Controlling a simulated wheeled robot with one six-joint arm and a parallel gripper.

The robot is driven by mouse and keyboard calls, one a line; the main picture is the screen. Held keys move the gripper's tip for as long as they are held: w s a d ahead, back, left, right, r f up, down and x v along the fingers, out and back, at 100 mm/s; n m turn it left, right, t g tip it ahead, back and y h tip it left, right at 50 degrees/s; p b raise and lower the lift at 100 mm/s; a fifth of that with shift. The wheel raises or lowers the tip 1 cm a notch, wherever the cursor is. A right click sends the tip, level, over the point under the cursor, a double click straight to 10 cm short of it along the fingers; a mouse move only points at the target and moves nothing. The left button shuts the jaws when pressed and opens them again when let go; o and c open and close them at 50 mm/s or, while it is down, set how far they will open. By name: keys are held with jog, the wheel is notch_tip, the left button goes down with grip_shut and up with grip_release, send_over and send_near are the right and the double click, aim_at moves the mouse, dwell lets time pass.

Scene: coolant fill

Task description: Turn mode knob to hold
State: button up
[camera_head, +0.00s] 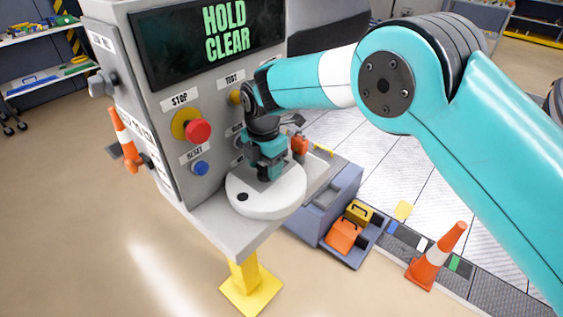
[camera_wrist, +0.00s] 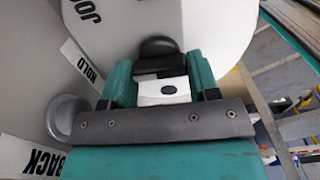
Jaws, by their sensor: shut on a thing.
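My gripper (camera_head: 268,168) points down over a white round dial (camera_head: 282,196) on the ledge of the grey control panel. In the wrist view, the teal jaws (camera_wrist: 158,82) are shut on a dark knob (camera_wrist: 158,47) with a rounded end, in front of the white dial (camera_wrist: 220,25). The head view hides the jaw tips and the held knob behind the gripper. In the wrist view, a HOLD label (camera_wrist: 82,66) lies left of the jaws and a BACK label (camera_wrist: 33,158) lower left. A partly cut-off label reads "JO". I cannot tell the pointing direction.
The panel's screen (camera_head: 210,38) reads HOLD CLEAR. A red stop button (camera_head: 198,131) and a blue reset button (camera_head: 200,168) are left of my gripper. A yellow post (camera_head: 247,278) stands below the ledge. An orange cone (camera_head: 437,258) stands on the floor at right.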

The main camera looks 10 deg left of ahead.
dwell(0.4)
jog(key=o, duration=1.3)
notch_tip(320, 180, up, 18)
jog(key=b, duration=0.2)
jog(key=shift+f+b, duration=0.25)
jog(key=shift+b, duration=0.1)
